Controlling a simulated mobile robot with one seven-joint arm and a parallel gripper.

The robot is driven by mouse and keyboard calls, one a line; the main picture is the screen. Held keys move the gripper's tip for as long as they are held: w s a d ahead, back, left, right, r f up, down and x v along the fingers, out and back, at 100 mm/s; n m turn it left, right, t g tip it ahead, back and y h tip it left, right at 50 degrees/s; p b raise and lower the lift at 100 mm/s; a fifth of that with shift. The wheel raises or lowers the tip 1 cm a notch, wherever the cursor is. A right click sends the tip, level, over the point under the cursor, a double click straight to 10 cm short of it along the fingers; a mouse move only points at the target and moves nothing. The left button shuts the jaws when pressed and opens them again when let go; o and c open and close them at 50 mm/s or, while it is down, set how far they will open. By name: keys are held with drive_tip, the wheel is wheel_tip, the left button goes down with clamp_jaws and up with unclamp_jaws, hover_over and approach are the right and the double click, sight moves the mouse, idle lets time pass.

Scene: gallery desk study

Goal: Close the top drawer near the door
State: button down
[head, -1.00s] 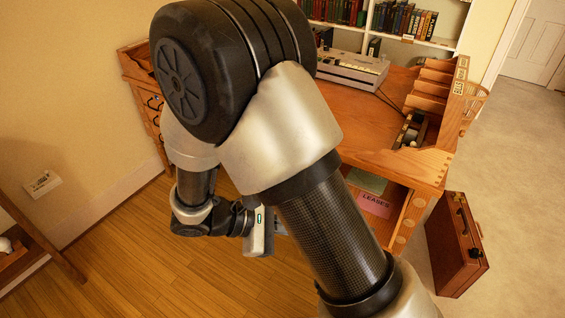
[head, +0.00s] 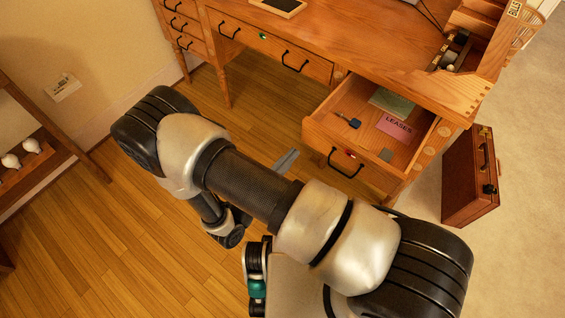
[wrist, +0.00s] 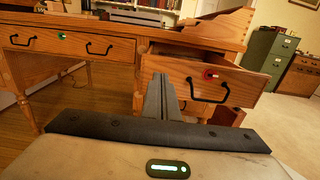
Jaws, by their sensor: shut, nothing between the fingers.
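The top drawer on the desk's right side (head: 318,132) is pulled out in the head view. It holds a pink "LEASES" folder (head: 398,127), a green paper (head: 391,103) and a small dark key-like item (head: 348,121). In the wrist view the drawer front (wrist: 235,86) has a black handle and a red-marked lock. My gripper's fingers (head: 287,161) show in the head view just left of the drawer front, apart from it. In the wrist view my gripper (wrist: 161,90) is shut and empty, pointing toward the drawer's left front corner.
The wooden desk (head: 370,50) has a closed middle drawer (head: 265,45) and closed left drawers. A brown briefcase (head: 468,180) stands on the floor right of the desk. A shelf (head: 40,150) stands at far left. Wooden floor (head: 130,250) is clear. A green cabinet (wrist: 272,55) stands behind.

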sight(314, 130)
drive_tip(key=x, duration=0.8)
drive_tip(key=shift+w+d+b, duration=0.15)
drive_tip(key=shift+w+b, duration=0.05)
drive_tip(key=shift+b, duration=0.15)
drive_tip(key=b+x, duration=0.3)
drive_tip(key=x, duration=2.3)
drive_tip(key=shift+w+d+f, duration=0.1)
drive_tip(key=shift+w+d, duration=0.1)
drive_tip(key=shift+w, duration=0.05)
drive_tip(key=shift+w+d, duration=0.15)
drive_tip(key=shift+w, duration=0.05)
drive_tip(key=shift+w+d+r, duration=0.1)
drive_tip(key=shift+w+r, duration=0.1)
drive_tip(key=shift+r, duration=0.05)
